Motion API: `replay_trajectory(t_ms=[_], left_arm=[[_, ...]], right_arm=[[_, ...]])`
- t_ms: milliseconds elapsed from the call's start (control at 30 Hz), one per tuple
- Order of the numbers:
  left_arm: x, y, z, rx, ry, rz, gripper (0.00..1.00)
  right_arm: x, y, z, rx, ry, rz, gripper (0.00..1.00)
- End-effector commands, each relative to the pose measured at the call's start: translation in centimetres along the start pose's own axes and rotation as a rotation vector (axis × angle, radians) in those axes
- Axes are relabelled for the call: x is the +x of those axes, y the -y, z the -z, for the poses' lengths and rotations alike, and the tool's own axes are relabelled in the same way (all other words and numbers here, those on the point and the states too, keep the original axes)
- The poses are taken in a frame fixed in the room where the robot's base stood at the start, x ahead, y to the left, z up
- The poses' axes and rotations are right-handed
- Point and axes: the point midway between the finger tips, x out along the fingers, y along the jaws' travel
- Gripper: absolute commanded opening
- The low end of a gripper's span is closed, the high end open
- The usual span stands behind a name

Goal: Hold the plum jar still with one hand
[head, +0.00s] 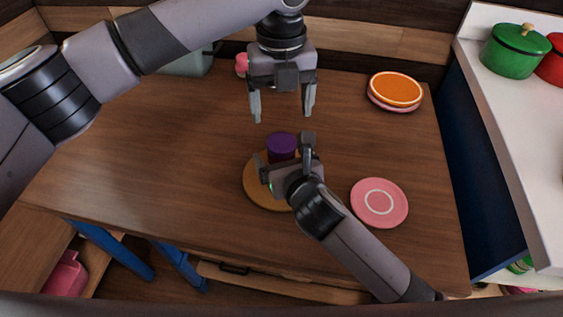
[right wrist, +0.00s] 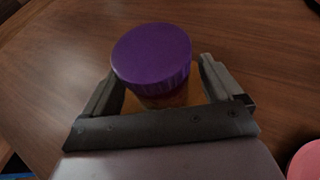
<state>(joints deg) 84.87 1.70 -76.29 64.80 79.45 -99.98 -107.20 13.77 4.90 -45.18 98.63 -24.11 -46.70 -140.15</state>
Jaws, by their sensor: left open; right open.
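The plum jar (head: 282,145) has a purple lid and stands upright on a round wooden board (head: 257,190). Its body is mostly hidden behind my right gripper (head: 288,157). In the right wrist view the jar's purple lid (right wrist: 152,55) shows between the two open fingers of my right gripper (right wrist: 165,85), with a small gap visible beside it; whether a finger touches the jar body I cannot tell. My left gripper (head: 283,110) is open and empty, pointing down above and behind the jar.
A pink plate (head: 379,203) with a white ring lies right of the board. Stacked orange and pink plates (head: 396,90) are at the back right. A pink item (head: 241,65) and a grey-green container (head: 188,63) stand at the back. A green pot (head: 516,50) stands on the white counter. The table's left is clear.

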Motion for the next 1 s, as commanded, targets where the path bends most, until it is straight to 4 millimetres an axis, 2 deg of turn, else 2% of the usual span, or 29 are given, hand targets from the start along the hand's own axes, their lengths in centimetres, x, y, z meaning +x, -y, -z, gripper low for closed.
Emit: replay_trajectory(t_ms=[267, 300, 367, 500, 533, 567, 767, 1000], left_arm=[[0.01, -0.01, 0.00, 0.000, 0.000, 0.000, 0.82], [0.01, -0.01, 0.00, 0.000, 0.000, 0.000, 0.82], [0.01, -0.01, 0.00, 0.000, 0.000, 0.000, 0.82], [0.01, -0.01, 0.00, 0.000, 0.000, 0.000, 0.82], [0.01, -0.01, 0.00, 0.000, 0.000, 0.000, 0.82], [0.01, -0.01, 0.00, 0.000, 0.000, 0.000, 0.72], [0.02, 0.02, 0.03, -0.081, -0.001, 0.001, 0.71], [0.01, 0.06, 0.06, -0.403, -0.002, 0.001, 0.71]], right_arm=[[0.16, -0.03, -0.05, 0.000, 0.001, -0.001, 0.92], [0.16, -0.02, -0.05, 0.000, 0.001, -0.001, 0.86], [0.15, -0.02, -0.05, 0.000, 0.001, -0.001, 0.66], [0.14, -0.02, -0.03, 0.000, 0.001, -0.001, 0.21], [0.14, -0.02, -0.03, 0.000, 0.001, -0.001, 0.12], [0.14, -0.02, -0.03, 0.000, 0.001, -0.001, 0.01], [0.14, -0.01, -0.02, 0.000, 0.000, 0.000, 0.00], [0.13, -0.01, 0.00, 0.000, 0.000, 0.000, 0.00]])
